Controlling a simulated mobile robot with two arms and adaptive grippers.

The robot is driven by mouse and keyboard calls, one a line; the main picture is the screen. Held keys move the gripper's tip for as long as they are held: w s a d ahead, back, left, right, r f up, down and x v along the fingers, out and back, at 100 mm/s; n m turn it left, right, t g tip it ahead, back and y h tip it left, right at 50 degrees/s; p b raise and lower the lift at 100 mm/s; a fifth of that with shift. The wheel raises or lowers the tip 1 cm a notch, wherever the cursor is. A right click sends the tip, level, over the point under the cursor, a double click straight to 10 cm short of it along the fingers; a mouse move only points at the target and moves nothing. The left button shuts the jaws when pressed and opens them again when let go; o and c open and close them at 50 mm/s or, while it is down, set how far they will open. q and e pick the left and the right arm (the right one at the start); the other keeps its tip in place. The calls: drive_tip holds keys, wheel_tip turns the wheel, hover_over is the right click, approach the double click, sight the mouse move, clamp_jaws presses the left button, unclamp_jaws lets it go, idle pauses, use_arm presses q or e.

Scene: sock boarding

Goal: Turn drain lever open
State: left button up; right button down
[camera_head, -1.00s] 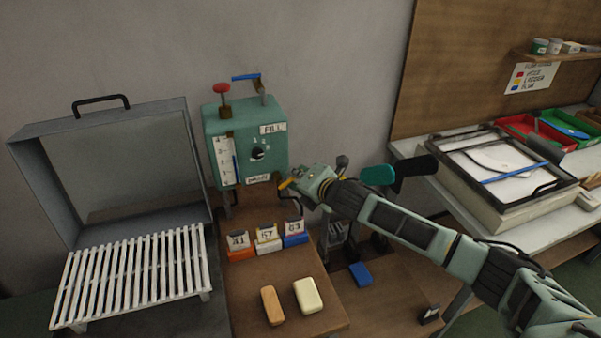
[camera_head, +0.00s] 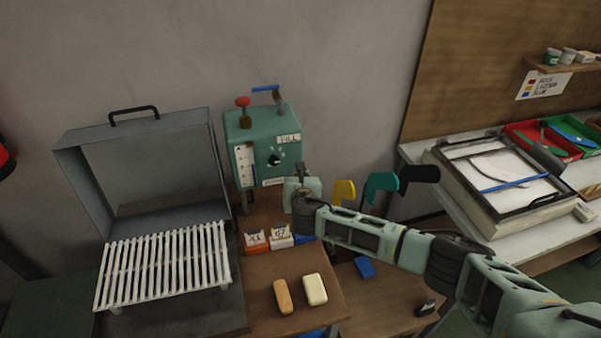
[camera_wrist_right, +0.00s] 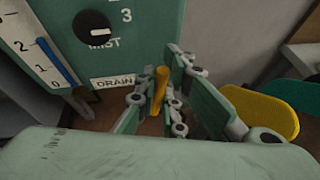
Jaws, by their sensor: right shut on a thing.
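The drain lever (camera_wrist_right: 160,88) is a yellow handle below the DRAIN label (camera_wrist_right: 114,81) on the green box (camera_head: 262,147). It shows upright in the right wrist view, between the fingers of my right gripper (camera_wrist_right: 160,98). The right gripper is shut on it. In the head view, my right gripper (camera_head: 302,180) is at the box's lower right corner, and its own body hides the lever and fingertips there. My left gripper is not in view.
A grey hooded case with a white slatted rack (camera_head: 165,262) stands left of the box. Numbered blocks (camera_head: 281,237) and two bars (camera_head: 315,290) lie on the wooden bench below. Yellow, teal and black paddle shapes (camera_head: 380,184) stand close right of the gripper.

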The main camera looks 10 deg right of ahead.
drive_tip(key=shift+a+r+n+h, duration=0.1)
drive_tip(key=shift+a+n+h, duration=0.2)
drive_tip(key=shift+a+n, duration=0.1)
drive_tip(key=shift+a+p, duration=0.1)
drive_tip(key=shift+p, duration=0.2)
drive_tip(key=c, duration=1.8)
unclamp_jaws()
drive_tip(key=shift+c, duration=0.2)
drive_tip(key=v, duration=1.2)
drive_tip(key=shift+f, duration=0.2)
drive_tip(key=shift+s, duration=0.1)
